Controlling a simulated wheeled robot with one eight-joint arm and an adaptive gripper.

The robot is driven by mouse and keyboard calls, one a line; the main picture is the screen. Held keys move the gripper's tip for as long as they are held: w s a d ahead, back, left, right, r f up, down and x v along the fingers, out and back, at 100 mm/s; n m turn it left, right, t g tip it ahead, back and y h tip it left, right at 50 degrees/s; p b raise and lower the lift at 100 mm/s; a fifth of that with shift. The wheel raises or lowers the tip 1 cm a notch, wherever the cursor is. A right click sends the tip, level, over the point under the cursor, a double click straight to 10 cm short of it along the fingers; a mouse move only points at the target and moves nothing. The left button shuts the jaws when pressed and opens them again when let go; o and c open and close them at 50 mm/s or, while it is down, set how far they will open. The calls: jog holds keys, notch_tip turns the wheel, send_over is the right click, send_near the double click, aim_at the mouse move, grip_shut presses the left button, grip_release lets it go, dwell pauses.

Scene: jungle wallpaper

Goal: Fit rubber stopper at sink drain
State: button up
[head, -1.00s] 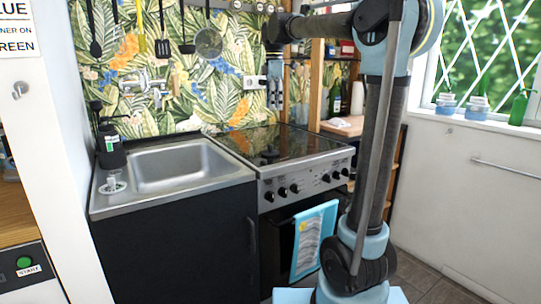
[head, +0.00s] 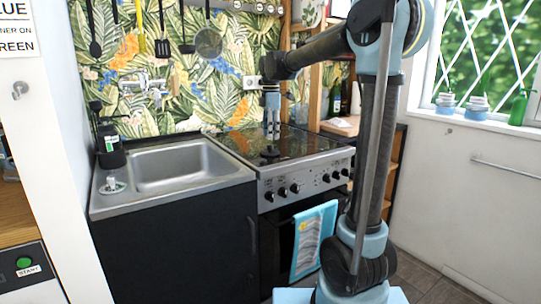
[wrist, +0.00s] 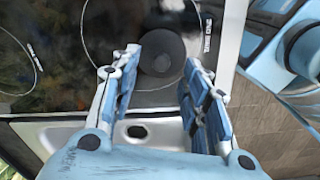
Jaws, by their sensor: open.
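A black round rubber stopper (head: 269,152) with a raised knob lies on the glass cooktop, near its front edge. In the wrist view the stopper (wrist: 162,50) appears as a dark disc inside a burner ring, beyond and between the fingertips. My gripper (head: 272,134) points down above the cooktop, just behind the stopper in the head view. In the wrist view my gripper (wrist: 161,68) has its fingers spread and nothing between them. The steel sink (head: 243,174) is left of the cooktop. Its drain (wrist: 137,131) shows as a dark hole in the wrist view; the head view hides it.
A black soap dispenser (head: 110,148) and a small clear item (head: 112,185) stand on the sink's left ledge. A wall faucet (head: 143,85) hangs over the basin. Utensils hang above. A blue towel (head: 312,240) hangs on the oven door (head: 280,250). The cooktop (head: 245,147) is otherwise clear.

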aim_at(270, 150)
jog(key=shift+s+a+f, duration=0.1)
jog(key=shift+f, duration=1.25)
jog(key=shift+s+a+f, duration=0.1)
jog(key=shift+f, duration=1.25)
jog(key=shift+c, duration=0.6)
grip_shut()
